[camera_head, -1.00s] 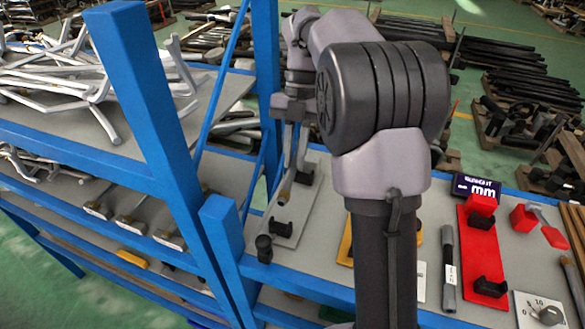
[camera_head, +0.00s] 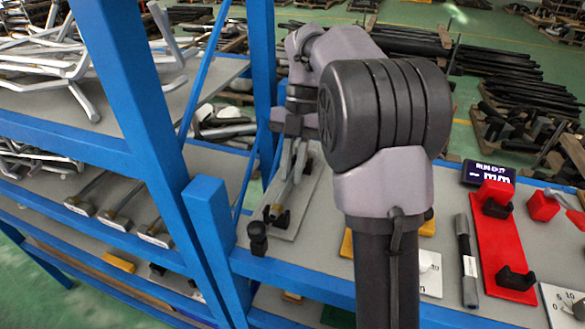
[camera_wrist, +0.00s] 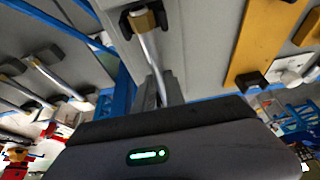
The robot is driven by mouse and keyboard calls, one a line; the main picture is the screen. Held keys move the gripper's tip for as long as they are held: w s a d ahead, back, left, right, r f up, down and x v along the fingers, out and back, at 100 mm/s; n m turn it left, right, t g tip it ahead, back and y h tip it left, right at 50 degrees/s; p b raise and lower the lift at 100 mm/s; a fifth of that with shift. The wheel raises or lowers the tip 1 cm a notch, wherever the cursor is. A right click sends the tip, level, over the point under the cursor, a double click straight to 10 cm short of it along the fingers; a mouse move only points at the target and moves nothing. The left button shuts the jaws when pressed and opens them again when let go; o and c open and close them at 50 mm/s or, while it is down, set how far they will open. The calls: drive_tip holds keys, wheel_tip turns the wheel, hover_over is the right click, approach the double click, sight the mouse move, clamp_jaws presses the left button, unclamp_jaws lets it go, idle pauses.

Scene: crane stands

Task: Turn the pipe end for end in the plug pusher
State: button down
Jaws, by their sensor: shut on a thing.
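The pipe (camera_head: 284,187) is a thin silver tube with a brass fitting at its near end. It also shows in the wrist view (camera_wrist: 152,55). My gripper (camera_head: 294,150) is shut on the pipe; in the wrist view my gripper (camera_wrist: 160,92) grips it partway along. The pipe lies over a grey plate with black holders, apparently the plug pusher (camera_head: 302,205). The brass end is at a black cradle; I cannot tell whether it is fully seated. A black end piece (camera_head: 258,240) stands just beyond that end. The pipe's far end is hidden by my gripper.
A blue rack upright (camera_head: 212,235) stands close on the left, with shelves of bent pipes (camera_head: 60,65) beyond. To the right are a yellow plate (camera_head: 346,244), a dark bar (camera_head: 466,260), a red fixture (camera_head: 492,240) and a display (camera_head: 488,174).

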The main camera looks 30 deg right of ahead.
drive_tip(key=c, duration=1.3)
unclamp_jaws()
drive_tip(key=shift+r, duration=0.1)
drive_tip(key=p+v, duration=1.1)
drive_tip(key=v, duration=0.6)
drive_tip(key=shift+w+d+r+p, duration=0.1)
drive_tip(key=shift+d+p, duration=0.05)
drive_tip(key=shift+p, duration=0.25)
